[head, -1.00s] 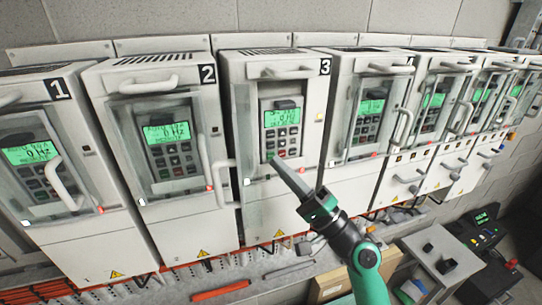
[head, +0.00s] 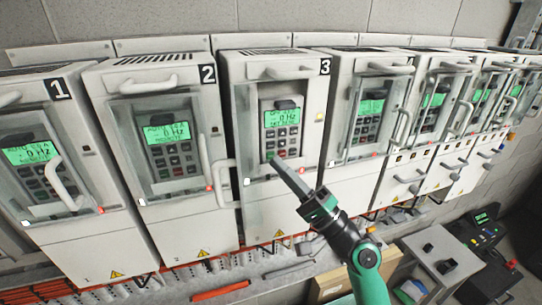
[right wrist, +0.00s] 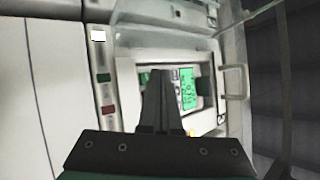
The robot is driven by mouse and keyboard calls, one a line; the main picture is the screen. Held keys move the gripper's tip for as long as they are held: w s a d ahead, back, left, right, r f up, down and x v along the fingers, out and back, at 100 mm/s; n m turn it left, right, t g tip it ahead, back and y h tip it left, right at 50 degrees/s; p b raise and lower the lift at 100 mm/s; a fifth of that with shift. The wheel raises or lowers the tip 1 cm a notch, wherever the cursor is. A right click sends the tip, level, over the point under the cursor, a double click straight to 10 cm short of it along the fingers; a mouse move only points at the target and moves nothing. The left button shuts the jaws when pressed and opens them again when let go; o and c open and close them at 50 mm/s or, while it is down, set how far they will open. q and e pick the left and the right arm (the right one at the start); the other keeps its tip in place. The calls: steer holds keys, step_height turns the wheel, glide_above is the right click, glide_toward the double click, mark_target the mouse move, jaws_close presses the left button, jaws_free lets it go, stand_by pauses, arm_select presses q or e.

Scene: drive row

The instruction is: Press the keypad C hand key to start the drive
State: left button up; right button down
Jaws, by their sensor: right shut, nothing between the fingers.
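The keypad (head: 283,130) with a green lit screen sits in the front of drive cabinet 3 (head: 300,195). My right gripper (head: 272,157) is shut and empty. Its fingertips lie over the keypad's lower left key area in the head view. In the right wrist view, the shut fingers (right wrist: 160,80) point at the keypad, whose green screen (right wrist: 188,88) shows beside them. The fingers hide part of the keys. I cannot tell whether the tips touch a key, nor read the key letters. My left gripper is not in view.
Cabinet 2 (head: 165,215) and cabinet 1 (head: 85,235) stand to the left, more cabinets to the right, with protruding handles. The clear door of cabinet 3 (head: 242,150) stands open at the left of its keypad. A grey bench (head: 440,260) stands at lower right.

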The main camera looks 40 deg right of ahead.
steer(key=shift+w+d+b, duration=0.2)
steer(key=shift+w+b, duration=0.2)
steer(key=shift+w+d+b, duration=0.15)
steer(key=shift+w+b, duration=0.15)
stand_by(0.6)
steer(key=shift+s, duration=0.1)
stand_by(0.3)
steer(key=shift+s+a+p, duration=0.35)
steer(key=shift+s+p, duration=0.1)
steer(key=shift+s, duration=0.15)
steer(key=s, duration=0.1)
steer(key=s+a+p, duration=0.1)
steer(key=s, duration=0.1)
steer(key=s+a+p, duration=0.1)
steer(key=shift+s, duration=0.25)
